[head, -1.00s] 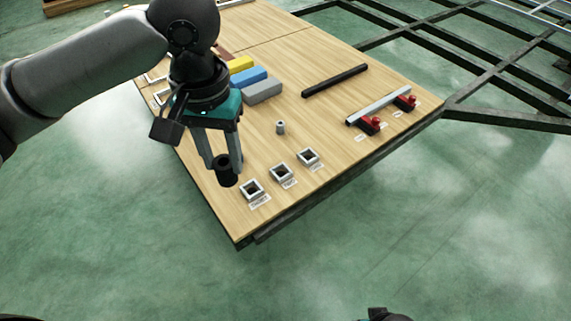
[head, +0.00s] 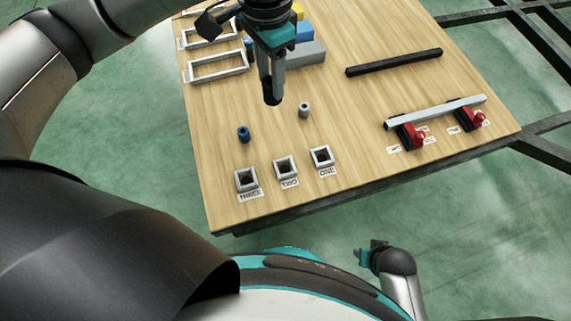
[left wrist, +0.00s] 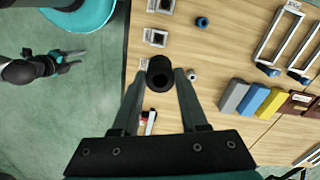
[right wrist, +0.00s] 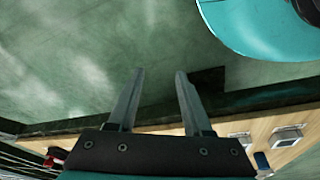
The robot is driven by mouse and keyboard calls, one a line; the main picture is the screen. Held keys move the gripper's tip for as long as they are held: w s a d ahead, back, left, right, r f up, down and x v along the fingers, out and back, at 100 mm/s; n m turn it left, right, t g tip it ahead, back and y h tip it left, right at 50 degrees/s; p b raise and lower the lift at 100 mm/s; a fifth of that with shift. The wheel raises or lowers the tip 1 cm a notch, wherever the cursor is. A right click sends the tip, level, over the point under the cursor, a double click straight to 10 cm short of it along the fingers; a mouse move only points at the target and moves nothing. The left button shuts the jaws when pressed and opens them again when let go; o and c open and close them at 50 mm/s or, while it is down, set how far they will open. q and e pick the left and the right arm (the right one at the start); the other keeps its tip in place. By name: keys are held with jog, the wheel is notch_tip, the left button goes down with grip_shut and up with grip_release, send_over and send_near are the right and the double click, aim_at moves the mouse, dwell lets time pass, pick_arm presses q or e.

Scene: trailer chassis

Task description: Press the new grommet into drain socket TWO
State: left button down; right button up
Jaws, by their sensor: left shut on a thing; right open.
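My left gripper (head: 272,90) is shut on a black ring-shaped grommet (left wrist: 160,73), held above the board, left of a standing grey cylinder (head: 303,109) in the head view. A blue cylinder (head: 243,134) stands behind socket THREE (head: 247,180). Socket TWO (head: 286,167) is a square light frame with a dark middle, between THREE and socket ONE (head: 321,157). It also shows in the left wrist view (left wrist: 155,37). I cannot tell what lies inside the sockets. My right gripper (right wrist: 155,85) is open and empty, off the board's near edge.
The wooden board (head: 350,120) has free room in its middle. A black bar (head: 394,63) lies at the back right. A grey bar (head: 435,112) rests on red-and-black clamps (head: 410,134). Grey-white frames (head: 218,66) and coloured blocks (head: 300,52) are at the back left.

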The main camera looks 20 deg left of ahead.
jog(key=s+d+f+p, duration=0.2)
jog(key=s+d+f, duration=0.1)
jog(key=s+f, duration=0.1)
pick_arm(q)
jog(key=f+m+b, duration=0.3)
jog(key=f+m, duration=0.3)
jog(key=f, duration=0.4)
jog(key=d+f+m+b, duration=0.1)
jog(key=f+m+b, duration=0.2)
jog(key=f+m, duration=0.3)
jog(key=w+d+f+m+b, duration=0.1)
jog(key=f+m+b, duration=0.2)
jog(key=f+m, duration=0.4)
notch_tip(320, 180, down, 8)
jog(key=shift+w+f, duration=0.1)
jog(key=shift+f, duration=0.05)
notch_tip(320, 180, down, 2)
jog(key=shift+f+b, duration=0.1)
jog(key=shift+b, duration=0.75)
jog(key=shift+f, duration=0.3)
pick_arm(e)
jog(key=w+a+r+t, duration=0.1)
jog(key=w+r, duration=0.3)
jog(key=r, duration=0.5)
jog(key=w+a+r+t, duration=0.2)
jog(key=w+a+r, duration=0.2)
jog(key=r, duration=0.6)
jog(key=shift+w+a+t+y, duration=0.2)
jog(key=shift+w+t+y, duration=0.1)
jog(key=shift+w+y, duration=0.1)
